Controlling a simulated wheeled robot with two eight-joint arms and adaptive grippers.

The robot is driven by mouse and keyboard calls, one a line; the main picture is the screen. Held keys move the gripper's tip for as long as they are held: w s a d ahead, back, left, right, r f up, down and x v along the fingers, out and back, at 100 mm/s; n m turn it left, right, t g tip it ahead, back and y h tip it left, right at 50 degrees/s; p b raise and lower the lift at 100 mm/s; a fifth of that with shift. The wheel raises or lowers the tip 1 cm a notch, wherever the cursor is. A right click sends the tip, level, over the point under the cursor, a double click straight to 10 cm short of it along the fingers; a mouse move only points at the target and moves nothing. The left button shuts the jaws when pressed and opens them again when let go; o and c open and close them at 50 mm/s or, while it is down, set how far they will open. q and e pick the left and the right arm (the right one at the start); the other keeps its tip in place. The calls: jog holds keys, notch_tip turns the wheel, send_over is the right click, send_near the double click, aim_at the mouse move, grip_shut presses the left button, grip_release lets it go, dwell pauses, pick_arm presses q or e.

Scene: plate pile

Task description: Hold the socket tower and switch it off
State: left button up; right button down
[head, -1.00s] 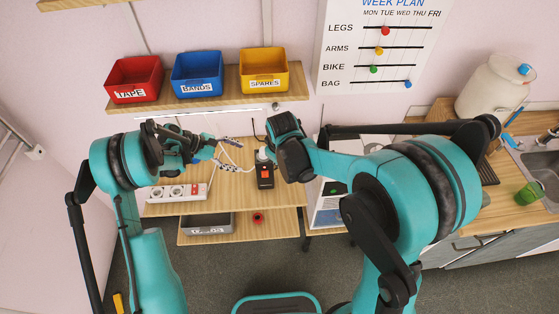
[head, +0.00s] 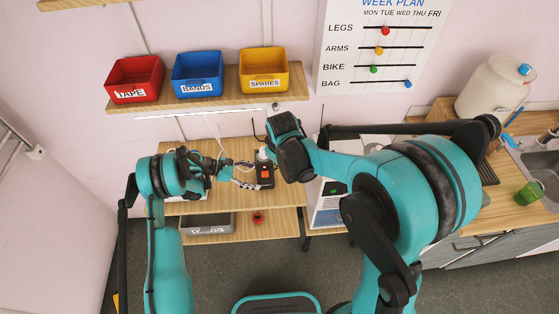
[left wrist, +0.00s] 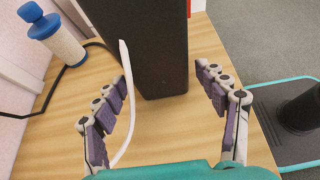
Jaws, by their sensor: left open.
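The socket tower (head: 265,174) is a dark upright block with a red-orange part on its front, standing on the wooden desk. In the left wrist view the tower (left wrist: 150,40) is a tall black face straight ahead, with a sliver of red at its right edge. My left gripper (head: 243,174) is just left of the tower. Its spread fingers (left wrist: 162,76) point at the tower, one toward each side, with nothing gripped; contact cannot be told. My right wrist (head: 291,152) is just right of and above the tower; its fingers are hidden.
A white cable (left wrist: 128,105) runs by the left fingers. A blue-capped white bottle (left wrist: 55,38) stands beside the tower, near a black cable. Above, a shelf (head: 121,105) holds red, blue and yellow bins. A grey bin (head: 207,229) sits on the lower shelf.

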aim_at(263, 178)
pick_arm(q)
jog(key=shift+x, duration=1.9)
jog(key=c, duration=0.9)
